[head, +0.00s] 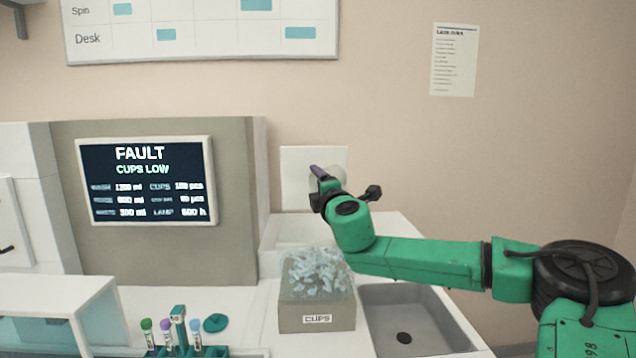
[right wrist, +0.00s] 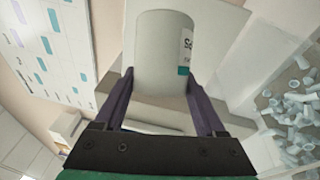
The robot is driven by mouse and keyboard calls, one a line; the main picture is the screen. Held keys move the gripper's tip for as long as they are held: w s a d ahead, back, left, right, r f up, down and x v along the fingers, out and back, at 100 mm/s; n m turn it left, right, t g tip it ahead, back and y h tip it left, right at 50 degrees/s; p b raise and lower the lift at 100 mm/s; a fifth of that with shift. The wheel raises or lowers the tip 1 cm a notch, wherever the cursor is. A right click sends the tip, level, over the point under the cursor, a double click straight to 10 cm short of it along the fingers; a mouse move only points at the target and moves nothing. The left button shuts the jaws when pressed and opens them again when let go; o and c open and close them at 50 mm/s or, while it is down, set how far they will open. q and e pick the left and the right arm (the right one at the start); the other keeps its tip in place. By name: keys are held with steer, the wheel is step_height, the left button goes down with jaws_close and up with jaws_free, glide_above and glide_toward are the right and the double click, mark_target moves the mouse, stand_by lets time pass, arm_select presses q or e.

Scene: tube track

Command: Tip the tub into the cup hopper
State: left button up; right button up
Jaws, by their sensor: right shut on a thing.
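The pale grey tub (right wrist: 165,50) stands between the two dark purple fingers of my right gripper (right wrist: 158,85) in the right wrist view, with part of a printed label on its right side.
A grey sink (head: 405,315) lies right of the hopper. A tube rack (head: 235,352) with several capped tubes stands at the front left. The screen (head: 145,180) reads FAULT, CUPS LOW. A pale square panel (head: 297,165) is behind the gripper.

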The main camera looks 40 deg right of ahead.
steer(key=shift+r+m+p, duration=0.2)
steer(key=shift+m+p, duration=0.1)
steer(key=shift+p, duration=0.25)
steer(key=shift+m+g+y+p, duration=0.3)
steer(key=shift+m+g+p, duration=0.2)
steer(key=shift+m+p, duration=0.55)
steer(key=shift+f+m, duration=0.15)
steer(key=shift+m, duration=0.2)
steer(key=shift+f, duration=0.15)
steer(key=shift+m+g+p, duration=0.3)
steer(key=shift+p, duration=0.15)
steer(key=shift+m+g+y+p, duration=0.3)
steer(key=shift+m+y+p, duration=0.1)
steer(key=shift+m+p, duration=0.6)
steer(key=shift+m, duration=0.3)
steer(key=shift+f, duration=0.1)
